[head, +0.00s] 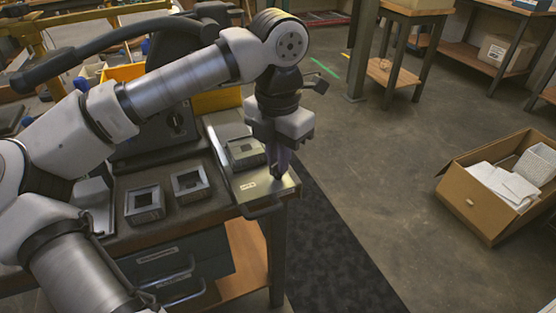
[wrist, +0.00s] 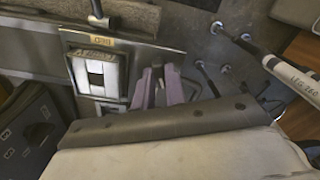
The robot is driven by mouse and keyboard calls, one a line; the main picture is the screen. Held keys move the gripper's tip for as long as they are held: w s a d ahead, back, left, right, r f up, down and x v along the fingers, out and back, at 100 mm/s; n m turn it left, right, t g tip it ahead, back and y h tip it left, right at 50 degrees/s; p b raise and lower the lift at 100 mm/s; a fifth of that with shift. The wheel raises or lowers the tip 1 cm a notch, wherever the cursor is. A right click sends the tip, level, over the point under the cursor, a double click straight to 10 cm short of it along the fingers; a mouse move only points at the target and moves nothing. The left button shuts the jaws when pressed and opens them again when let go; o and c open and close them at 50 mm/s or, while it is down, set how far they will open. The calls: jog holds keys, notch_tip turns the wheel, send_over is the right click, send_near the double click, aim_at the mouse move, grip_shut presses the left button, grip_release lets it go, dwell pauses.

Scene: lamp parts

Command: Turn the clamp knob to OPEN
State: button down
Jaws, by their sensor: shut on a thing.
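My gripper (head: 279,172) points straight down over the front right corner of the workbench. Its purple fingers also show in the wrist view (wrist: 163,84), and they are shut on the clamp knob, which is mostly hidden between and under them. The knob sits on a metal fixture plate (head: 252,187) with a small pale label. A grey square lamp part (head: 245,152) sits on this plate beside my fingers; it is also in the wrist view (wrist: 95,78). I cannot read the knob's position.
Two more grey square frames (head: 145,204) (head: 191,184) lie on the bench left of the plate. A yellow bin (head: 215,100) stands behind. A cardboard box (head: 470,205) with white contents is on the floor at right. The floor between is clear.

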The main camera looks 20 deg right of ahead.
jog(key=m+b, duration=0.1)
jog(key=m, duration=0.3)
jog(key=shift+m, duration=0.4)
dwell(0.4)
jog(key=c, duration=1.4)
grip_release()
jog(key=shift+c, duration=0.2)
notch_tip(320, 180, up, 14)
jog(key=shift+p, duration=0.45)
jog(key=shift+s+f, duration=0.1)
jog(key=shift+f, duration=0.05)
